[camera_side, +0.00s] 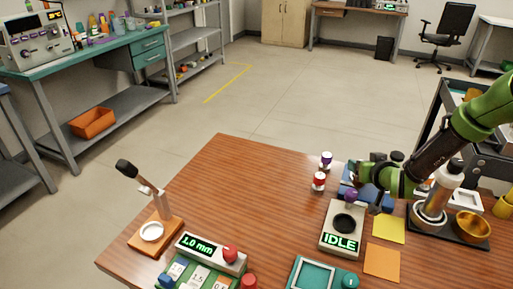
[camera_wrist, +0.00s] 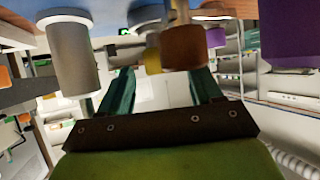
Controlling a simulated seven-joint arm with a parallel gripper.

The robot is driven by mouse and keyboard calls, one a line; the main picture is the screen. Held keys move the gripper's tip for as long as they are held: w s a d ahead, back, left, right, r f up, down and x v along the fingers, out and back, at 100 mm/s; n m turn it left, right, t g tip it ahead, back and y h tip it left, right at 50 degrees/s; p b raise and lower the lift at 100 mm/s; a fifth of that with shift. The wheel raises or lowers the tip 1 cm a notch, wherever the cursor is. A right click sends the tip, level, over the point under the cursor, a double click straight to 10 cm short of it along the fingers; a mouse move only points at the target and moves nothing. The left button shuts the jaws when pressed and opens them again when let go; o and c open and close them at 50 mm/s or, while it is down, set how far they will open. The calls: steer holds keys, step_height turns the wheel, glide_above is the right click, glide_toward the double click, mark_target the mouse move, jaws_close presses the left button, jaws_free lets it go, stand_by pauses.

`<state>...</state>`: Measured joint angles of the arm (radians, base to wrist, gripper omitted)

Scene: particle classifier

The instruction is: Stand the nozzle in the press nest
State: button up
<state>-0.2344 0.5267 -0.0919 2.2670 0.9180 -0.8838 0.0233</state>
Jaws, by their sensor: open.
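A lever press (camera_side: 157,213) with a black knob stands on an orange base at the left of the table. A round white seat (camera_side: 151,231), seemingly the nest, shows on that base and looks empty. My gripper (camera_side: 376,180) is low over a blue holder (camera_side: 351,194) behind the grey IDLE box. In the wrist view my gripper (camera_wrist: 160,88) is open, its teal fingers apart. A copper-brown cylinder (camera_wrist: 185,47) and a grey cylinder (camera_wrist: 73,58) appear upside down beyond the fingers, neither clearly held. I cannot tell which one is the nozzle.
A 1.0 mm display unit (camera_side: 209,251) sits near the press. A gold bowl (camera_side: 473,226) is at right. The table's middle is clear.

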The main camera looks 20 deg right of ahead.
steer(key=shift+w+d+f, duration=0.1)
steer(key=shift+w+f, duration=0.1)
steer(key=shift+w, duration=0.15)
steer(key=shift+c, duration=0.3)
jaws_close()
